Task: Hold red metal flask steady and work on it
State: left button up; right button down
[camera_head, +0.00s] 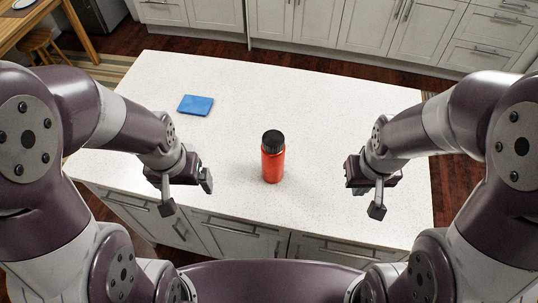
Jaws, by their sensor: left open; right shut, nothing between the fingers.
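A red metal flask (272,165) with a black cap (272,141) stands upright near the front middle of the white countertop. My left gripper (188,194) is left of the flask, apart from it, open and empty. My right gripper (375,198) is right of the flask, also apart from it, shut with nothing held. Neither gripper touches the flask.
A flat blue item (195,105) lies on the white countertop (330,105) at the back left. The counter around the flask is otherwise clear. Cabinets (290,18) stand beyond the counter, and a wooden table (20,22) is at the far left.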

aim_at(272, 165)
jog(key=k+j, duration=0.1)
jog(key=j, duration=1.3)
jog(key=u, duration=0.05)
